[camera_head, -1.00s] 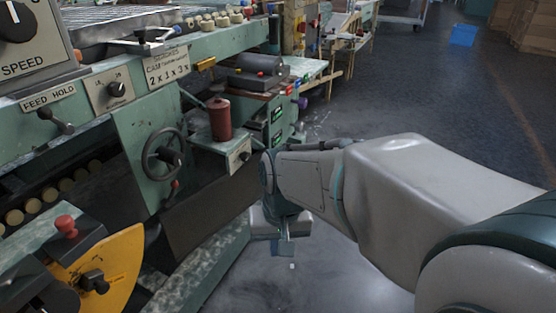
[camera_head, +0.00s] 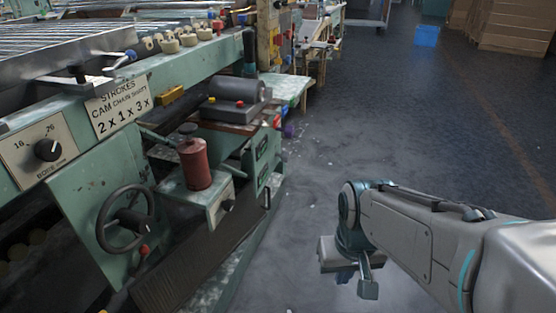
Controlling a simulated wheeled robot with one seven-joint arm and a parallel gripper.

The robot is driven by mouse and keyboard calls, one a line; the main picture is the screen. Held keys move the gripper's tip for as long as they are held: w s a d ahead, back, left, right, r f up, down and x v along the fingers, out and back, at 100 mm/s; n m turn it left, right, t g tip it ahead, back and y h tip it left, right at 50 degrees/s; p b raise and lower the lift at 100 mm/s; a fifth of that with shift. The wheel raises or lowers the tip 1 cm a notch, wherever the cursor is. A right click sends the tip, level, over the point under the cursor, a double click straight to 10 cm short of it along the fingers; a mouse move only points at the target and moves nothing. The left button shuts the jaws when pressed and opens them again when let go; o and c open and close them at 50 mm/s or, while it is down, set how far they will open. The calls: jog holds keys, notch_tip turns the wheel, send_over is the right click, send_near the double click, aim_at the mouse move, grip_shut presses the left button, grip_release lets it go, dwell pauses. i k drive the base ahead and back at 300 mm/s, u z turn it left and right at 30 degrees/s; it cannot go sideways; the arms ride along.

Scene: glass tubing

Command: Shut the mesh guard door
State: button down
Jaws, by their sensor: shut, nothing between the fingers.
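I cannot make out a mesh guard door for certain. A dark ribbed panel (camera_head: 178,272) sits low on the green machine (camera_head: 75,190), below the handwheel (camera_head: 126,221); I cannot tell whether it is the door. My gripper (camera_head: 367,287) points down over the bare floor, to the right of the machine and apart from it. Its fingers are together and hold nothing. My arm reaches in from the lower right.
A red cylinder (camera_head: 195,164) stands on a small green shelf sticking out of the machine. Open grey floor (camera_head: 400,110) lies to the machine's right.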

aim_at(246, 224)
jog(key=u, duration=0.2)
jog(key=i, duration=1.05)
jog(key=u, duration=0.15)
